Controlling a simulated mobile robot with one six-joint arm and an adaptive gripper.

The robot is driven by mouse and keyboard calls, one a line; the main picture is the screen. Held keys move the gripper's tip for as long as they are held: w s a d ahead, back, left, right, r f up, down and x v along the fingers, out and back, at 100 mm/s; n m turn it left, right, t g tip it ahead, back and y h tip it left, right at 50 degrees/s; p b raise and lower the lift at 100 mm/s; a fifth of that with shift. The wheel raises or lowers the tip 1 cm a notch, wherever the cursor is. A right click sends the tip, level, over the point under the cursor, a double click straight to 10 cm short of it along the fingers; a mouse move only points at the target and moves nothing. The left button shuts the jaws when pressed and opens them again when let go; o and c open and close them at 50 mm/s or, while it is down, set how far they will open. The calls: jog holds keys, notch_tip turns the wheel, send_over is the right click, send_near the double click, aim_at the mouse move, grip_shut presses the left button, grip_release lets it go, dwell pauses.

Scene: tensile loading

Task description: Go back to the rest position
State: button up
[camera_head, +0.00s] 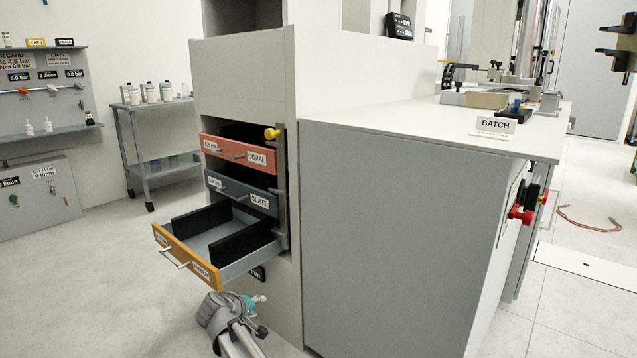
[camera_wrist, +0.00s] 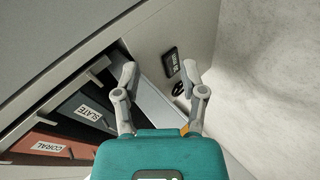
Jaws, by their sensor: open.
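My gripper shows in the wrist view (camera_wrist: 159,73) with its two grey fingers spread apart and nothing between the tips. In the head view its teal body (camera_head: 257,299) is low at the cabinet's front, just below the open drawer, and its fingers are hard to make out there. The amber-fronted bottom drawer (camera_head: 186,257) is pulled out and looks empty apart from black dividers. In the wrist view a pale drawer side lies behind the fingers; I cannot tell whether they touch it.
The coral drawer (camera_head: 239,152) and slate drawer (camera_head: 241,192) sit above, far less extended. A bottle trolley (camera_head: 158,140) stands behind left. The left floor is clear.

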jog(key=s+d+r+m+g+p, duration=0.1)
jog(key=s+d+m+g+p, duration=0.15)
jog(key=d, duration=0.85)
jog(key=s+d+r+m+g+p, duration=0.1)
jog(key=s+d+m+g+p, duration=0.2)
jog(key=d, duration=0.8)
jog(key=s+d+r+m+g+y+p, duration=0.2)
jog(key=s+d+p, duration=0.2)
jog(key=s+d, duration=0.25)
jog(key=s+d+r+m+g+y+p, duration=0.2)
jog(key=s+d+p, duration=0.1)
jog(key=s+d, duration=0.35)
notch_tip(320, 180, up, 38)
jog(key=p, duration=3.8)
jog(key=shift+s+a+f+y, duration=0.15)
jog(key=shift+s+a+y, duration=0.15)
jog(key=shift+s, duration=0.15)
